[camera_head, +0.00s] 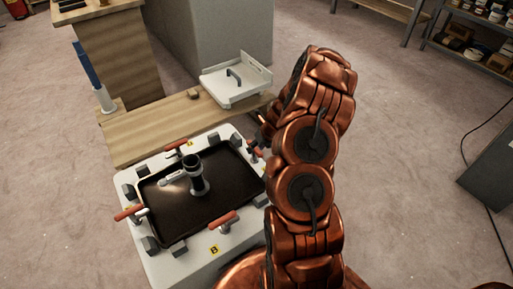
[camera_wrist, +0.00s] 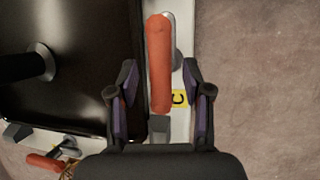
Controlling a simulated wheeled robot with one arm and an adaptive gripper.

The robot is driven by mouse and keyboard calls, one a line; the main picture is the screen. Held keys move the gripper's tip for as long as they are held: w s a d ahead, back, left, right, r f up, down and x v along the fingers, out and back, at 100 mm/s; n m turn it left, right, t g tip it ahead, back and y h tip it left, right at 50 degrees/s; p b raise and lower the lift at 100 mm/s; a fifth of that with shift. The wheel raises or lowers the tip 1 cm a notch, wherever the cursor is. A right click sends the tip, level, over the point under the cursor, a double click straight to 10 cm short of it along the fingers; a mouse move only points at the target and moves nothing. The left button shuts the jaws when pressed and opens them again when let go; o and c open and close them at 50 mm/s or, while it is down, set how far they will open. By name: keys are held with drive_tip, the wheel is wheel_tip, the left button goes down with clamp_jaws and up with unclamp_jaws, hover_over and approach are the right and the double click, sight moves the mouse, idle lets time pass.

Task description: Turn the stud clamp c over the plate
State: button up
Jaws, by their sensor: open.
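Stud clamp c has an orange-red handle (camera_wrist: 159,65) lying along the white rim, next to the plate's edge in the wrist view. Its yellow C label (camera_wrist: 179,98) is partly visible beside it. The dark plate (camera_wrist: 75,95) is at the left there; in the head view the plate (camera_head: 215,205) lies in the white frame. My gripper (camera_wrist: 159,80) is open, with one finger on each side of the handle; no contact shows.
Other orange-handled clamps stand around the frame: left (camera_head: 130,212), front (camera_head: 222,221) and back (camera_head: 177,145). A dark upright cylinder (camera_head: 193,170) stands on the plate. A white tray (camera_head: 235,82) sits on the wooden bench (camera_head: 150,133) behind.

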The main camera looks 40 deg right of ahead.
clamp_jaws()
idle(0.3)
